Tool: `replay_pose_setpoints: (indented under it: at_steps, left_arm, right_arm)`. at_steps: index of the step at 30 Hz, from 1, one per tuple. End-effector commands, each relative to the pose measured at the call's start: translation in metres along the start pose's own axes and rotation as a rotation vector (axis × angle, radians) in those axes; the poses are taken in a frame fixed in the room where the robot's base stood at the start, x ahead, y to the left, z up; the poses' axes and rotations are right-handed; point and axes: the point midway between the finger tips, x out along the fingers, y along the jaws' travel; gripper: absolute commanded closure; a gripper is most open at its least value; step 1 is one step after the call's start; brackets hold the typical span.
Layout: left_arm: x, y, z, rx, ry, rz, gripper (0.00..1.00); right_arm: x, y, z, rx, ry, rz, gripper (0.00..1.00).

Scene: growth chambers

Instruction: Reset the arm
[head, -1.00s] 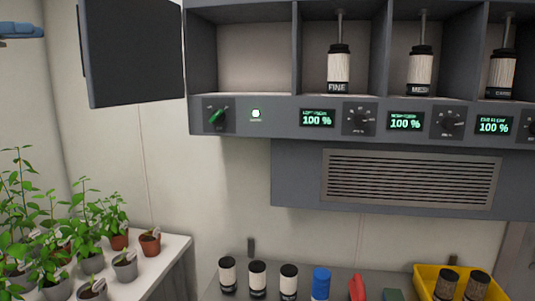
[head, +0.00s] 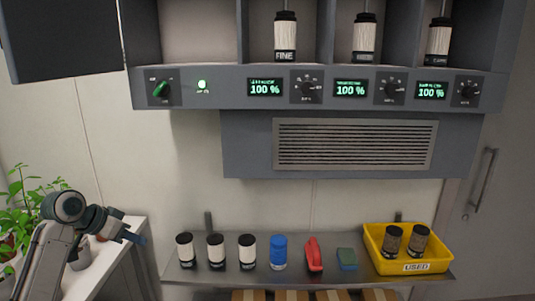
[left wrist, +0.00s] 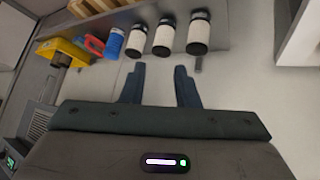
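My left arm comes in at the lower left of the head view. Its gripper (head: 132,236) is beside the left end of the metal shelf and in front of the plant table. In the left wrist view the two dark fingers of the left gripper (left wrist: 160,82) stand apart with nothing between them. The white canisters on the shelf lie beyond the fingertips there. My right gripper is in neither view.
The metal shelf (head: 322,277) holds several canisters, a blue canister (head: 279,252), a red item (head: 313,254), a sponge (head: 347,259) and a yellow bin (head: 408,263). An open cabinet door (head: 60,35) juts out upper left. Plants (head: 35,205) stand left.

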Motion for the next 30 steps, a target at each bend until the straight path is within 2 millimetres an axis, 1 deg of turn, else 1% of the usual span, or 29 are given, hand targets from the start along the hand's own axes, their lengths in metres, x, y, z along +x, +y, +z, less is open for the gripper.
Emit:
replay_pose_setpoints:
  at_steps: [1, 2, 3, 5, 6, 8, 9, 11, 12, 14, 15, 17, 18, 21, 24, 27, 30]
  left_arm:
    - [0.023, 0.012, 0.027, -0.009, -0.034, -0.011, 0.72]
    - [0.034, 0.018, 0.041, -0.015, -0.05, -0.021, 0.72]
    - [0.046, 0.026, 0.059, -0.023, -0.07, -0.036, 0.72]
    - [0.064, 0.039, 0.087, -0.034, -0.098, -0.057, 0.72]
    - [0.073, 0.047, 0.106, -0.043, -0.116, -0.071, 0.72]
    - [0.086, 0.061, 0.134, -0.056, -0.14, -0.092, 0.72]
    - [0.092, 0.071, 0.153, -0.064, -0.156, -0.106, 0.72]
    - [0.1, 0.086, 0.18, -0.079, -0.178, -0.128, 0.72]
    - [0.104, 0.096, 0.199, -0.09, -0.192, -0.142, 0.72]
    - [0.107, 0.111, 0.225, -0.105, -0.21, -0.164, 0.72]
    - [0.108, 0.121, 0.242, -0.116, -0.222, -0.18, 0.72]
    - [0.108, 0.137, 0.268, -0.134, -0.241, -0.203, 0.72]
    - [0.105, 0.147, 0.285, -0.146, -0.252, -0.219, 0.72]
    - [0.096, 0.171, 0.323, -0.179, -0.277, -0.262, 0.72]
    - [0.084, 0.19, 0.35, -0.207, -0.297, -0.3, 0.72]
    - [0.073, 0.203, 0.371, -0.229, -0.314, -0.33, 0.72]
    - [0.062, 0.214, 0.386, -0.248, -0.325, -0.357, 0.72]
  right_arm:
    - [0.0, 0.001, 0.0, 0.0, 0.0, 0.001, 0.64]
    - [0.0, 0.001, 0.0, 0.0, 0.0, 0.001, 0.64]
    - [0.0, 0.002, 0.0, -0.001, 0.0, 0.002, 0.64]
    - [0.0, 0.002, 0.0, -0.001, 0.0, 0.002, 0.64]
    - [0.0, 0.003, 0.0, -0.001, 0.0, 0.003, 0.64]
    - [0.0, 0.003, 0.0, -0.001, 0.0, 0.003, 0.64]
    - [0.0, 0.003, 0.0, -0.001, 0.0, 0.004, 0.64]
    - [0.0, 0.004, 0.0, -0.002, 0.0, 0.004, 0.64]
    - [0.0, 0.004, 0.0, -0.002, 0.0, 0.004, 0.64]
    - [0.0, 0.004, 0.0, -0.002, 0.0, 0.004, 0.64]
    - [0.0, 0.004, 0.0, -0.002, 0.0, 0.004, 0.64]
    - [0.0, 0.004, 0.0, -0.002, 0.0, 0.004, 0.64]
    - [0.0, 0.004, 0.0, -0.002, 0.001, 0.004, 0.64]
    - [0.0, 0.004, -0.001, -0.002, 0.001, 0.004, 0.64]
    - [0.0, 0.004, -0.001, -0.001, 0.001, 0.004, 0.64]
    - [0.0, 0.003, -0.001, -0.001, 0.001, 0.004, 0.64]
    - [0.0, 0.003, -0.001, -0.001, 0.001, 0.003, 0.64]
